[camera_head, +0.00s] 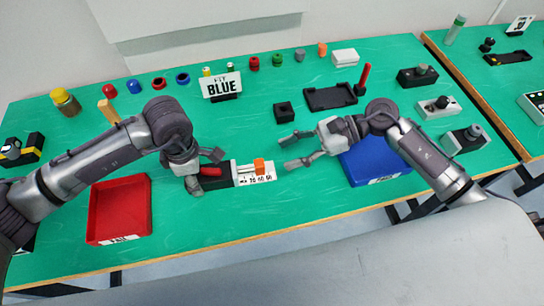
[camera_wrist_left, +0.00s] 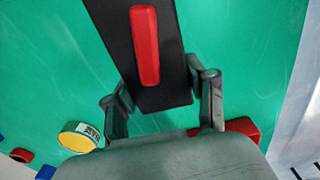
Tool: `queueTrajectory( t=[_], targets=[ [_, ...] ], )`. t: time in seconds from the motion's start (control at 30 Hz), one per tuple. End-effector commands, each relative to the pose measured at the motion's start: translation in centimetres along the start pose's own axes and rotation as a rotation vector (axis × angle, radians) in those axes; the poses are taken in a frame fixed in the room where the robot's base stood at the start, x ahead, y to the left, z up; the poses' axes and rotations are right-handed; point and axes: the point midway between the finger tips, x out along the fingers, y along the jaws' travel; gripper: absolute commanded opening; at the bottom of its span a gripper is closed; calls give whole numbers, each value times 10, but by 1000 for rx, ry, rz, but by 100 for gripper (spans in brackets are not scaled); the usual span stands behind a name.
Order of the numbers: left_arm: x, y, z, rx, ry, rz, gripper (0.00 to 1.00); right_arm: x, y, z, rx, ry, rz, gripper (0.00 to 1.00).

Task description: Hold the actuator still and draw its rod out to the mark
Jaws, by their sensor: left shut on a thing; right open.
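The actuator (camera_head: 225,180) has a black body with a red bar on top and lies on the green table. A short rod shows at its right end, with an orange block (camera_head: 259,166) at its tip, over a white numbered scale (camera_head: 257,178). My left gripper (camera_head: 204,171) is shut on the actuator's body near its left end. The left wrist view shows the black body (camera_wrist_left: 178,85) between the fingers (camera_wrist_left: 164,103), its red bar facing up. My right gripper (camera_head: 289,151) is open and empty, right of the orange block and apart from it.
A red tray (camera_head: 94,214) lies to the left and a blue tray (camera_head: 384,151) to the right, partly behind my right arm. Several caps and small parts line the back. The table's front edge is close.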

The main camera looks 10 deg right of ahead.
Motion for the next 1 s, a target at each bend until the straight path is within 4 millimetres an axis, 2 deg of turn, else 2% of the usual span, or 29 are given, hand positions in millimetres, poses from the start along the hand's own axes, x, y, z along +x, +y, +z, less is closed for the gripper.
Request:
queueTrajectory(
  t=[0.1,0.3,0.73,0.77,0.93,1.0],
  targets=[
    [4,-3,-1,0,4,-8,0,-24,0,-1,-1,4,-1,52],
    [3,-3,-1,0,4,-8,0,-46,0,-1,-1,2,0,52],
    [3,-3,0,1,3,-9,0,-50,0,0,-1,0,0,52],
    [3,-3,0,1,3,-9,57,-50,0,0,-1,0,0,52],
    [2,-2,0,1,2,-6,85,-50,0,0,-1,0,0,52],
    [2,-2,0,1,1,-5,85,-50,0,0,-1,0,0,52]
  ],
)
